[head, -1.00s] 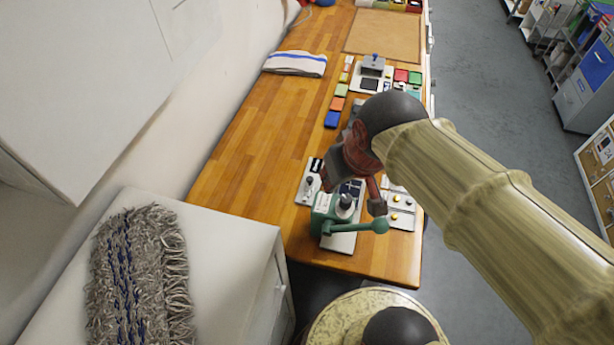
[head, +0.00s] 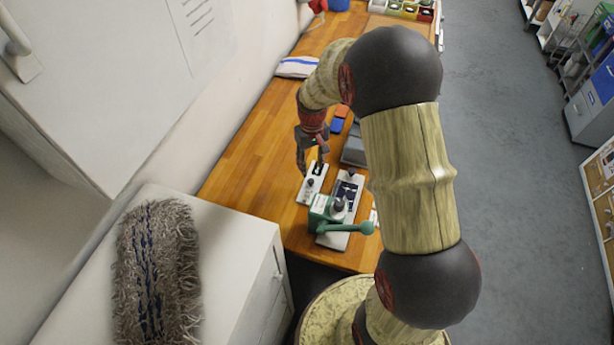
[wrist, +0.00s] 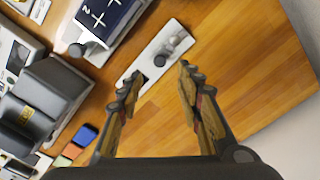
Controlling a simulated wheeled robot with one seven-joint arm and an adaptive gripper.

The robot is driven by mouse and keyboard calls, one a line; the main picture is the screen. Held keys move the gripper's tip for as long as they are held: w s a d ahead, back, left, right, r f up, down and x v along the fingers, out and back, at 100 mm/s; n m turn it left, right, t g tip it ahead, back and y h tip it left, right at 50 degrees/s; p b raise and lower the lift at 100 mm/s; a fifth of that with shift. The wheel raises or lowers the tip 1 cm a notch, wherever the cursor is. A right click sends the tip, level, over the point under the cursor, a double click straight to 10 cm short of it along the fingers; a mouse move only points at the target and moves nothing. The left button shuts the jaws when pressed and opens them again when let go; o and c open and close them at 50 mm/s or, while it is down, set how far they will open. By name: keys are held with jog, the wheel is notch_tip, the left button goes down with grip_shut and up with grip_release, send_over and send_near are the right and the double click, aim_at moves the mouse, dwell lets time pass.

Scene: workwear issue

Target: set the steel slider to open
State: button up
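The steel slider (wrist: 163,57) is a small grey knob on a narrow white plate (wrist: 150,69) lying on the wooden bench. In the head view its plate (head: 311,190) lies left of the green lever device, partly hidden by my gripper. The wrist view shows a dark mark near the plate's lower left end, close to one fingertip. I cannot read the slider's setting. My gripper (wrist: 159,72) is open and empty, with its fingers spread and pointing toward the plate. It also shows in the head view (head: 312,168), over the plate's far end.
A green device with a lever (head: 345,228) stands right of the plate near the bench's front edge. A dark grey box (wrist: 40,105) and coloured blocks (wrist: 75,145) lie beyond. Bare wood (wrist: 235,75) is free on the other side. A wall runs along the left.

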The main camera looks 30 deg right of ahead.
aim_at(311, 180)
jog(key=shift+f, duration=3.95)
jog(key=c, duration=0.3)
grip_shut()
